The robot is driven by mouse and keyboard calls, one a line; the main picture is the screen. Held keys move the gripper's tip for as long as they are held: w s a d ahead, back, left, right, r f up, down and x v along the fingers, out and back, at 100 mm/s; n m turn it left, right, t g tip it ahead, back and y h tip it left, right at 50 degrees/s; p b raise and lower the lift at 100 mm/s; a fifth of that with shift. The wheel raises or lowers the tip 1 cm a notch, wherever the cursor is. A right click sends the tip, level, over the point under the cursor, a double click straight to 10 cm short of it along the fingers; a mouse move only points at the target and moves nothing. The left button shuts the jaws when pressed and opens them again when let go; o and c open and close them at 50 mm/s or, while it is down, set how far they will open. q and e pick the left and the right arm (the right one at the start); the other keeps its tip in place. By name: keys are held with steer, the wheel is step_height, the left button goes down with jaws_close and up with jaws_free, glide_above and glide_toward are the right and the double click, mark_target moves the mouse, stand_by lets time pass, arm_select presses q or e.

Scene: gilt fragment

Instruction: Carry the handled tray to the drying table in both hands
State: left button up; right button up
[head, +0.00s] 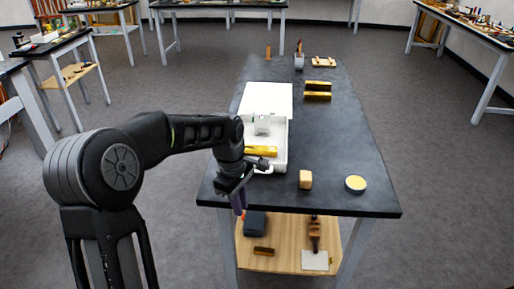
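A white tray (283,150) lies on the near-left part of a dark-topped table (340,150). A gilt bar (261,151) and a small pale object (262,123) are in it. A flat white panel (267,97) covers or adjoins its far end; I cannot tell which. My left arm comes in from the left, and my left gripper (240,194) points down at the table's near-left edge, beside the tray's near end. Its fingers are small and dark, and I cannot tell their opening or any contact with the tray. My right gripper is out of view. Which table is the drying table is unclear.
A wooden block (305,180) and a round yellow-topped tin (355,184) stand right of the tray. Two gilt bars (317,92) and a brush pot (299,61) are farther back. A lower shelf (285,252) holds items. Other tables line the room, with open grey floor between.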

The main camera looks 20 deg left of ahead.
arm_select(q)
steer(key=s+d+f+m+h, duration=0.1)
steer(key=s+d+f+m, duration=0.25)
steer(key=d+f, duration=0.4)
steer(key=s+d+f+m+h, duration=0.15)
steer(key=d+f+m, duration=0.3)
steer(key=f, duration=0.65)
steer(key=s+d+f+m, duration=0.3)
steer(key=s+d+f, duration=0.2)
steer(key=s, duration=0.4)
steer(key=s+d+f+m, duration=0.4)
steer(key=s+d+f, duration=0.1)
steer(key=s, duration=0.3)
steer(key=shift+s+d+f, duration=0.25)
steer(key=shift+s+f, duration=0.05)
steer(key=shift+s, duration=0.05)
steer(key=shift+h, duration=0.25)
